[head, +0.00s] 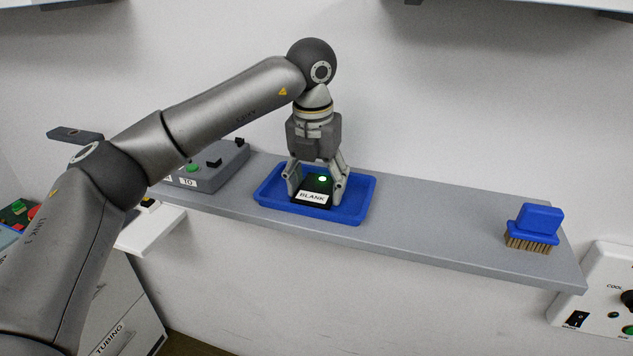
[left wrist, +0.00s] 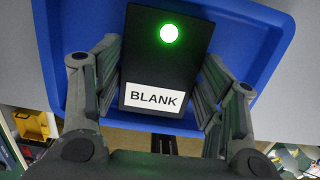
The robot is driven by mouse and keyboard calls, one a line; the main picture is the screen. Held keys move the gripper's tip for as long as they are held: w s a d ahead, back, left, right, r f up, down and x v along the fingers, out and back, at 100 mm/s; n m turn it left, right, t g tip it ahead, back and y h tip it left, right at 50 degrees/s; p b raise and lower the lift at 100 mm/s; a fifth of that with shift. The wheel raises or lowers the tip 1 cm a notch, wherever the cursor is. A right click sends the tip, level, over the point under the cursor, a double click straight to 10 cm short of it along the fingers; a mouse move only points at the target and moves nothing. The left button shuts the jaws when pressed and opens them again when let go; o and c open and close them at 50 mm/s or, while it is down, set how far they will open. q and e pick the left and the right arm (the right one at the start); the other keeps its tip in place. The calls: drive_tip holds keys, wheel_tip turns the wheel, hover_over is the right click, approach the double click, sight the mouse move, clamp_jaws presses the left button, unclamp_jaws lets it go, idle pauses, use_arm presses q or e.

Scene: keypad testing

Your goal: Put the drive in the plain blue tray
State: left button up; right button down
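The drive is a black slab (head: 318,188) with a lit green light and a white label reading BLANK. It is over or on the floor of the plain blue tray (head: 348,214), within its rim; I cannot tell whether it touches the floor. My left gripper (head: 316,192) points down into the tray with one finger on each side of the drive. In the left wrist view the drive (left wrist: 163,72) lies between the fingers, very close to both, and the tray (left wrist: 262,45) spreads behind it. Whether the fingers press on it is unclear. My right gripper is not in view.
The tray stands on a grey shelf (head: 430,222) against a white wall. A grey box with buttons (head: 212,165) is left of the tray. A blue brush (head: 535,226) stands near the shelf's right end. The shelf between tray and brush is clear.

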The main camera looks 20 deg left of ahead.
sight(315, 193)
use_arm(q)
drive_tip(key=shift+o, duration=1.4)
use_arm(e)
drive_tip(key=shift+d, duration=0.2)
use_arm(q)
drive_tip(key=shift+r, duration=0.45)
wheel_tip(315, 193, up, 11)
drive_tip(key=s+b, duration=0.1)
drive_tip(key=shift+s+r, duration=0.2)
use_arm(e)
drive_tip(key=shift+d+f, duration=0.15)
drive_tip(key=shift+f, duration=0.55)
use_arm(q)
drive_tip(key=shift+f, duration=0.1)
